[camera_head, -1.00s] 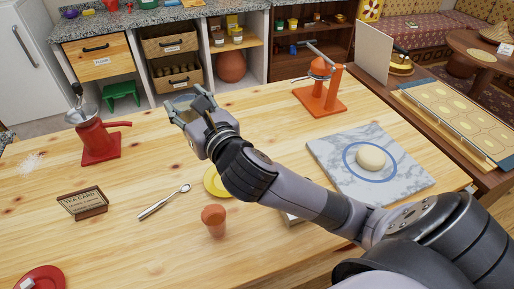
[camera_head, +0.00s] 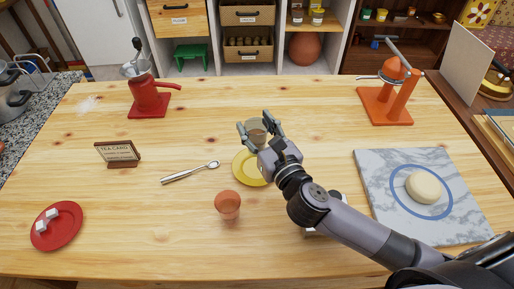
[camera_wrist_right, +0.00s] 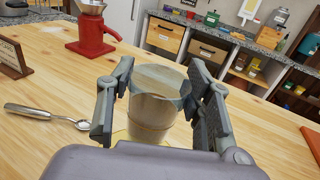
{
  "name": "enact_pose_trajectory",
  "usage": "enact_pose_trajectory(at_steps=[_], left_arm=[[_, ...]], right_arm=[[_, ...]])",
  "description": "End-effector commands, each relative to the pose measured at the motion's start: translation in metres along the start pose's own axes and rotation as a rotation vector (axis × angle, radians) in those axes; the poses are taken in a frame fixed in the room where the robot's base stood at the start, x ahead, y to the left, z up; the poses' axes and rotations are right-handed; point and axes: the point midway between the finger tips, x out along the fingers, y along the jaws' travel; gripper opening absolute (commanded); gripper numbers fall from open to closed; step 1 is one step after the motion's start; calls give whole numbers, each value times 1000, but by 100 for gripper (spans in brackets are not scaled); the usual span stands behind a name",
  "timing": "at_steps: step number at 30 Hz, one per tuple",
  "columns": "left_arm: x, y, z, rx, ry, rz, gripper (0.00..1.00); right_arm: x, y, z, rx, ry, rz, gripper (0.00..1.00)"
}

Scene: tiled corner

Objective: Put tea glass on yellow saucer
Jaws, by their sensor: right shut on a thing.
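The tea glass (camera_head: 257,128) is clear with a brownish tint and stands upright between the fingers of my right gripper (camera_head: 260,130). In the right wrist view the glass (camera_wrist_right: 153,108) sits between both fingers of the gripper (camera_wrist_right: 158,92), which is shut on it. The yellow saucer (camera_head: 248,172) lies on the table, partly covered by my right gripper in the head view. In the wrist view a yellow strip of the saucer (camera_wrist_right: 119,136) shows beside the glass's base. I cannot tell whether the glass touches the saucer. My left gripper is out of view.
An orange cup (camera_head: 228,206) stands just in front of the saucer and a spoon (camera_head: 190,173) lies left of it. A marble board (camera_head: 375,200) with dough is right.

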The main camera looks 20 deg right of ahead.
Motion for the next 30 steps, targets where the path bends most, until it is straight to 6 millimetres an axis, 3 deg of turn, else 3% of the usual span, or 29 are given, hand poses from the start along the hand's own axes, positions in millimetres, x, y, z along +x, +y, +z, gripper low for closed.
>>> enact_pose_trajectory(at_steps=[15, 29, 30], left_arm=[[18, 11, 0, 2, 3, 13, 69], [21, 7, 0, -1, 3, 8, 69], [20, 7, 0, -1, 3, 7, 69]], right_arm=[[0, 0, -61, 0, -1, -1, 13], [0, 0, -68, -1, -2, 0, 13], [0, 0, -67, -1, -1, 0, 49]])
